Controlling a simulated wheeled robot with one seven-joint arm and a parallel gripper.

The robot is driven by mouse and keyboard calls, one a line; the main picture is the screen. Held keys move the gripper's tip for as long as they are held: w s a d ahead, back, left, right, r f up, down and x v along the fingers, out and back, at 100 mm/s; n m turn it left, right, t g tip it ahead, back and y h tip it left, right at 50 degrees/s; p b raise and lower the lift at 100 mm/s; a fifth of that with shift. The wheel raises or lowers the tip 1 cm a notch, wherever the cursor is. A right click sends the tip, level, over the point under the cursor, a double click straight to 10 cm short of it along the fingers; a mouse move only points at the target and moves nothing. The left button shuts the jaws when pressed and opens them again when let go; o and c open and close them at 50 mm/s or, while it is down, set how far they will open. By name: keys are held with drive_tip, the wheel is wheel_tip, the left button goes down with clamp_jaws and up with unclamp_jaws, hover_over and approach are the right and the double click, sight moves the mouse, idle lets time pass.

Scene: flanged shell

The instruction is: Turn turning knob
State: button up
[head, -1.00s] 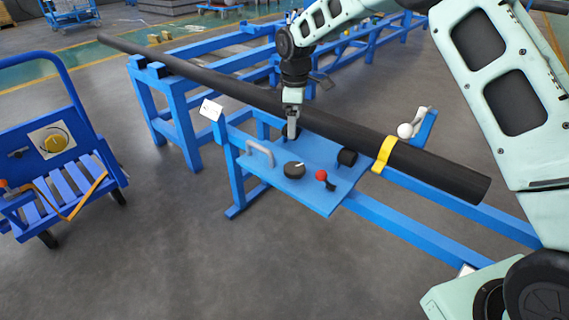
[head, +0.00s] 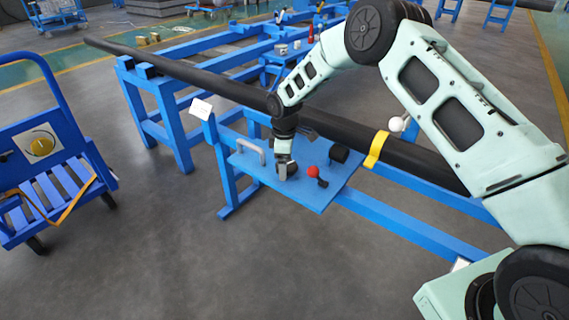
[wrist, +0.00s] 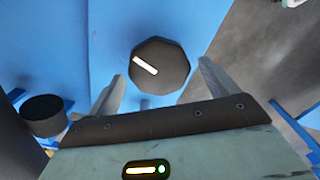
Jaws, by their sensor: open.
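The turning knob (wrist: 172,62) is a dark, many-sided dial with a white pointer line on the blue panel (wrist: 92,25). In the wrist view the line slants to the upper left. My gripper (wrist: 160,74) is open, with one finger on each side of the knob and a visible gap to each. In the head view my gripper (head: 284,168) points down over the middle of the panel and mostly hides the knob there. I cannot tell the exact height of the fingertips relative to the knob.
A red ball lever (head: 313,172) and a black cylinder (head: 339,154) sit right of my gripper on the panel. A grey handle (head: 252,146) is to its left. A long dark pipe (head: 200,84) with a yellow band (head: 377,149) runs behind.

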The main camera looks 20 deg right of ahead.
drive_tip(key=shift+f, duration=0.2)
drive_tip(key=c, duration=1)
